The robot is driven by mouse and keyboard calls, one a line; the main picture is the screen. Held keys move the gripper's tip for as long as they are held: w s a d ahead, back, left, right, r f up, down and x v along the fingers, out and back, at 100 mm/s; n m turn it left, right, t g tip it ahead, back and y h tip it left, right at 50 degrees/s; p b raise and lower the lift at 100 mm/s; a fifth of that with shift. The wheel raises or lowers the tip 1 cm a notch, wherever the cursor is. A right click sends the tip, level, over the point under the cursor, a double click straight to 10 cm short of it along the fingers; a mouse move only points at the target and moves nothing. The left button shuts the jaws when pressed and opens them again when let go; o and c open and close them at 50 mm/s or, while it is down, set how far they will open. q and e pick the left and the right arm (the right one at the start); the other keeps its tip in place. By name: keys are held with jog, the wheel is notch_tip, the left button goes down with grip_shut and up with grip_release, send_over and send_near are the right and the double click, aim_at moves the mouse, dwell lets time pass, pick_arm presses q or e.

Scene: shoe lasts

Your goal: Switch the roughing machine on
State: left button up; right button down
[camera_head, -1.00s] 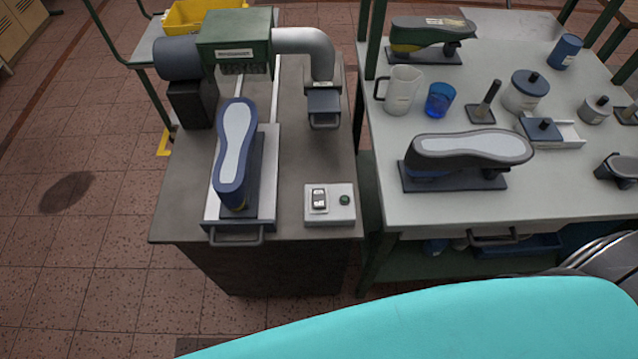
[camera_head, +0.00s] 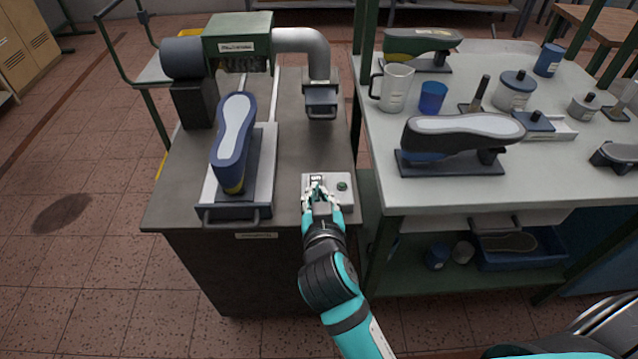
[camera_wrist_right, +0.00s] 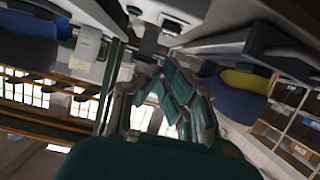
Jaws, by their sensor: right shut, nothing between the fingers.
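The roughing machine (camera_head: 238,38), green with a grey pipe, stands on a dark bench. Its switch box (camera_head: 348,200) is a pale box at the front right of that bench, with a rocker switch (camera_head: 316,180) and a green round button (camera_head: 342,186). My right gripper (camera_head: 318,190) is shut and empty, its fingertips over the rocker switch side of the box. The fingers partly cover the switch, and I cannot tell whether they touch it. The fingers also show in the right wrist view (camera_wrist_right: 172,85). My left gripper is not in view.
A blue shoe last (camera_head: 230,150) lies sole up on a sliding carriage (camera_head: 262,190) left of the box. The worktable (camera_head: 440,190) on the right holds another lasted shoe (camera_head: 462,140), a jug (camera_head: 396,88) and a blue cup (camera_head: 432,98).

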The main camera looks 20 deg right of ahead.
notch_tip(320, 180, up, 3)
jog(key=shift+d+r+m+t+h, duration=0.1)
jog(key=shift+m+t+h, duration=0.2)
jog(key=shift+m+t, duration=0.1)
jog(key=p, duration=0.2)
send_over(319, 181)
notch_tip(319, 181, down, 2)
jog(key=shift+s+f, duration=0.1)
jog(key=shift+s, duration=0.05)
notch_tip(319, 181, down, 3)
jog(key=shift+r+b, duration=0.1)
jog(key=shift+b, duration=0.2)
jog(key=shift+f, duration=0.8)
